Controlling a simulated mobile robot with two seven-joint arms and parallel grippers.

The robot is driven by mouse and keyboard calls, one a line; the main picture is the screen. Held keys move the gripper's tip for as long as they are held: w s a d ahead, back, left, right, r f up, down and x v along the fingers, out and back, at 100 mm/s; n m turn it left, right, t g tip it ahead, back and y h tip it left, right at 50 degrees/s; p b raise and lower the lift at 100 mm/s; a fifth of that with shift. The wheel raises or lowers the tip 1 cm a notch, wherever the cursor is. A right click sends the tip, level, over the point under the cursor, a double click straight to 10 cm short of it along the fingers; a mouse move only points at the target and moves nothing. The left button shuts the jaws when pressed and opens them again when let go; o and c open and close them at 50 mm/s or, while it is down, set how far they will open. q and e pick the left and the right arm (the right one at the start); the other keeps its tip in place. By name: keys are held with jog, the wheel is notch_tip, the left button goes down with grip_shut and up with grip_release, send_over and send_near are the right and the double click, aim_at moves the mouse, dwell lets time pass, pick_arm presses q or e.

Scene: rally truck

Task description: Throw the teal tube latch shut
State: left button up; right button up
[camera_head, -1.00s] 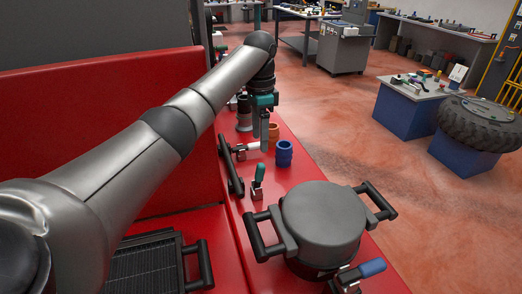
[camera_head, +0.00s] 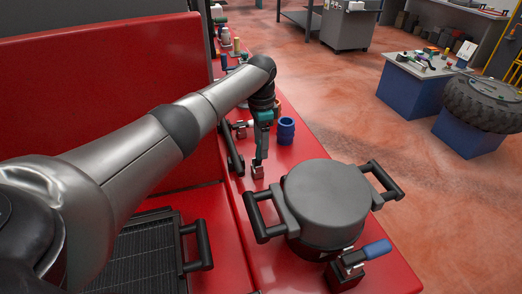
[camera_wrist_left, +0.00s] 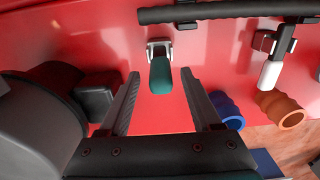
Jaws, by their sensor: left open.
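The teal tube latch has a small metal base (camera_head: 258,171) on the red deck, beside a black bar. In the left wrist view its rounded teal handle (camera_wrist_left: 160,76) points toward my palm and lies between the finger lines. My left gripper (camera_head: 261,152) is directly over the latch, pointing down; it also shows in the left wrist view (camera_wrist_left: 161,84). Its fingers are open on either side of the handle, with a gap visible on both sides. In the head view the gripper hides most of the handle. My right gripper is not in view.
A round grey-lidded pot (camera_head: 327,195) with side handles stands close in front. A blue-handled latch (camera_head: 375,250) is nearer still. A blue ribbed cup (camera_head: 286,130), an orange cup (camera_wrist_left: 281,108) and a white-handled latch (camera_wrist_left: 271,73) are close by. A red wall rises at left.

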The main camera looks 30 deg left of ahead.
pick_arm(q)
jog(key=shift+f, duration=1.15)
grip_shut()
dwell(0.6)
